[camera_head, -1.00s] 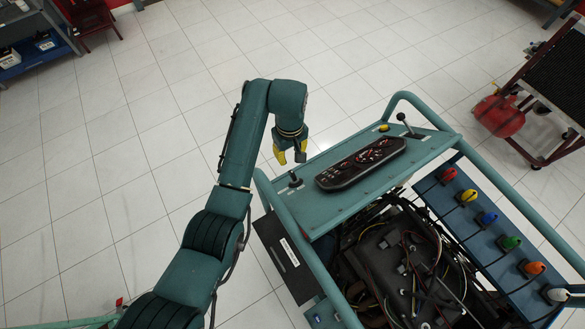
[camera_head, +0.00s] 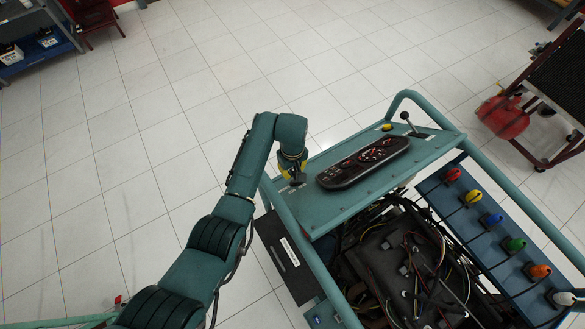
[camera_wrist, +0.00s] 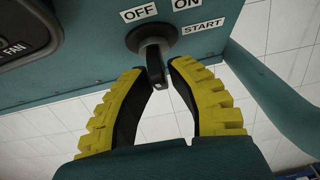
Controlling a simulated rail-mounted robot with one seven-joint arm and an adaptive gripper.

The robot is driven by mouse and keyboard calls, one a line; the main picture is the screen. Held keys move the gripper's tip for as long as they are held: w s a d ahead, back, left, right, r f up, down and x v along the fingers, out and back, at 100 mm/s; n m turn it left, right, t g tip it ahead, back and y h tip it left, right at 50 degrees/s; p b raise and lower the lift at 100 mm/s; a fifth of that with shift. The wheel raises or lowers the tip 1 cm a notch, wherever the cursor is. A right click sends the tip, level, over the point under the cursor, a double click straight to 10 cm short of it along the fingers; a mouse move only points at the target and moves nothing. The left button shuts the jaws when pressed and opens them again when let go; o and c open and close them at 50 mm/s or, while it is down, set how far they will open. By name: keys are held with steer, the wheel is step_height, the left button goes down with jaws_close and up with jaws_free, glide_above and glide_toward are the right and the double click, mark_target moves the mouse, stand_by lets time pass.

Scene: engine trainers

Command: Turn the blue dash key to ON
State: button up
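The dash key (camera_wrist: 155,66) shows in the wrist view as a dark, nearly black grip on a round switch (camera_wrist: 150,38); no blue shows on it. OFF is printed above left of the switch, ON above right and START to the right. My gripper (camera_wrist: 160,70) is open, its yellow-backed dark fingers on either side of the key's outer end, with small gaps showing. In the head view my gripper (camera_head: 292,174) is at the left end of the teal dash panel (camera_head: 335,203) and largely hides the key. The key's exact setting is hard to tell.
A black gauge cluster (camera_head: 364,162) lies right of my gripper on the panel. A lever (camera_head: 408,122) and a yellow button (camera_head: 387,127) are at its far end. A teal tube rail (camera_head: 300,245) runs close by. Several coloured knobs line the blue side board (camera_head: 440,196).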

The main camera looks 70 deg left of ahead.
jaws_close()
steer(key=shift+s+r+m+t+p, duration=0.2)
steer(key=shift+m+t+p, duration=0.25)
steer(key=shift+p, duration=0.5)
steer(key=shift+w+f+m+t+p, duration=0.15)
steer(key=shift+m+t+p, duration=0.1)
steer(key=shift+m+t, duration=0.35)
steer(key=shift+f+m+t+p, duration=0.1)
steer(key=shift+m+t+p, duration=0.1)
steer(key=shift+m+t, duration=0.35)
steer(key=shift+o, duration=2.3)
jaws_free()
